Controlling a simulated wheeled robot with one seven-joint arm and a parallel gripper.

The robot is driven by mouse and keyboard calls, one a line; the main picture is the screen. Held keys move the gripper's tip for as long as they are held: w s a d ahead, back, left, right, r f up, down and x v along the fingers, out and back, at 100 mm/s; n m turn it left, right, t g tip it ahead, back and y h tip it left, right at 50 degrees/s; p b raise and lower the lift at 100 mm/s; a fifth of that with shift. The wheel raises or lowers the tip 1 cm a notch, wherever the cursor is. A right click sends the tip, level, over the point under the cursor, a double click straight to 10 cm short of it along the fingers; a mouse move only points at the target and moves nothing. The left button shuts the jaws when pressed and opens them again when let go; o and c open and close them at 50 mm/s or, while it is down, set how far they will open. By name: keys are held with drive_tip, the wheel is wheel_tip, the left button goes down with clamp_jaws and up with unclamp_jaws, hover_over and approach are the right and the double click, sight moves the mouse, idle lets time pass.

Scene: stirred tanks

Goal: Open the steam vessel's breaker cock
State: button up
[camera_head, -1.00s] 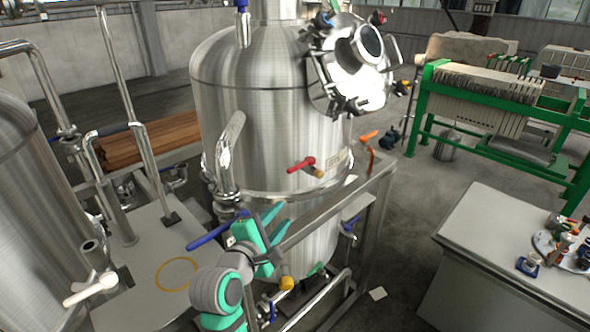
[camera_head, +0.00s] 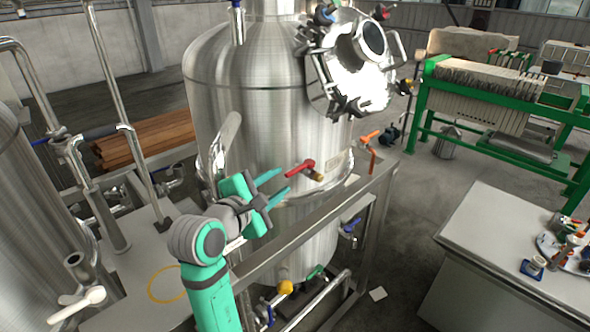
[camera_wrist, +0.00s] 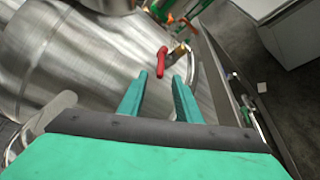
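The steel vessel (camera_head: 255,130) stands upright in the middle of the head view. A cock with a red lever (camera_head: 299,169) and a brass body (camera_head: 317,176) sticks out of its side; whether it is the breaker cock I cannot read from any label. My gripper (camera_head: 285,180) is open and empty, its two teal fingers pointing at the red lever from the left and close to it. In the wrist view the red lever (camera_wrist: 161,61) lies just beyond the fingertips (camera_wrist: 159,78), about between them, with no contact visible.
A steel frame rail (camera_head: 330,208) runs below the cock. An orange-handled valve (camera_head: 369,139) stands right of it, and blue-handled (camera_head: 349,225) and yellow (camera_head: 285,287) fittings sit lower. A bent pipe (camera_head: 222,150) rises left of my gripper. A grey bench (camera_head: 500,245) stands at right.

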sight(289, 175)
drive_tip(key=x, duration=0.7)
drive_tip(key=shift+w+f, duration=0.1)
drive_tip(key=shift+f, duration=0.05)
drive_tip(key=shift+x, duration=0.95)
clamp_jaws()
